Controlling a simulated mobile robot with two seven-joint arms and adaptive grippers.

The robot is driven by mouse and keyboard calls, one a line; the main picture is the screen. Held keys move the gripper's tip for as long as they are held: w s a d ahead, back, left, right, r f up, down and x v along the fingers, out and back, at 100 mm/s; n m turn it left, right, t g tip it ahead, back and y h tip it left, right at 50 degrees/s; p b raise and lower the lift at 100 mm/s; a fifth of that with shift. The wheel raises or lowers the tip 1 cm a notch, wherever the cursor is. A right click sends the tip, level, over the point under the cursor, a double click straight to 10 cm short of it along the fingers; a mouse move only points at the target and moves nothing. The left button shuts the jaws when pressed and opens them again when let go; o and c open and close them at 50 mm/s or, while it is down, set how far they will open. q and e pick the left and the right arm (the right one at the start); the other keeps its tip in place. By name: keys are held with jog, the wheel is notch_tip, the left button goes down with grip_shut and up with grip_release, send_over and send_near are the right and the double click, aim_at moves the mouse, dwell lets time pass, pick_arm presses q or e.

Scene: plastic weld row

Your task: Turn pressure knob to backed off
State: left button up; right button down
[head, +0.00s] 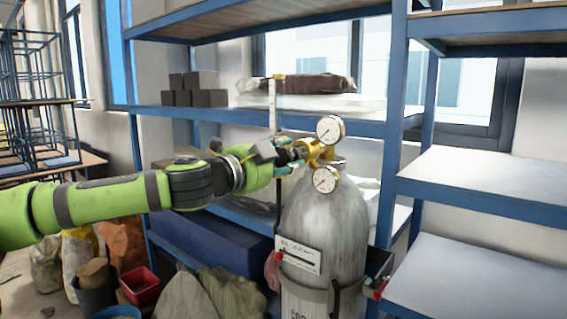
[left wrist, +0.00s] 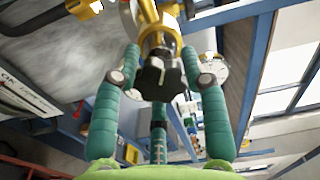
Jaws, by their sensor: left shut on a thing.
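The pressure knob (head: 299,152) is on the left side of the brass regulator (head: 316,152), on top of a grey gas cylinder (head: 335,225). In the left wrist view the knob (left wrist: 160,78) is black and lobed, in front of the yellow brass body (left wrist: 160,35). My left gripper (head: 291,156) reaches it from the left; its teal fingers (left wrist: 160,66) stand on both sides of the knob and are shut on it. The fingers partly hide the knob in the head view. The knob's angle is hard to read. My right gripper is not in view.
Two round white gauges, an upper one (head: 330,129) and a lower one (head: 326,179), sit close to my gripper. Blue shelving (head: 392,130) stands behind and to the right. Bags and a red bin (head: 140,285) are on the floor at the lower left.

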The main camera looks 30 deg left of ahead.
pick_arm(q)
jog(key=n+b, duration=0.1)
jog(key=n, duration=0.3)
jog(key=shift+a+r, duration=0.1)
jog(key=shift+r, duration=0.05)
jog(key=n+b, duration=0.1)
jog(key=n, duration=0.2)
jog(key=shift+n+b, duration=0.3)
jog(key=shift+b, duration=0.1)
jog(key=n, duration=0.1)
jog(key=n+b, duration=0.1)
jog(key=n, duration=0.1)
jog(key=n+b, duration=0.1)
jog(key=n, duration=0.1)
jog(key=shift+f, duration=0.25)
jog(key=shift+n+b, duration=0.35)
jog(key=shift+n, duration=0.35)
jog(key=shift+f, duration=0.1)
jog(key=o, duration=1.1)
jog(key=shift+o, duration=0.2)
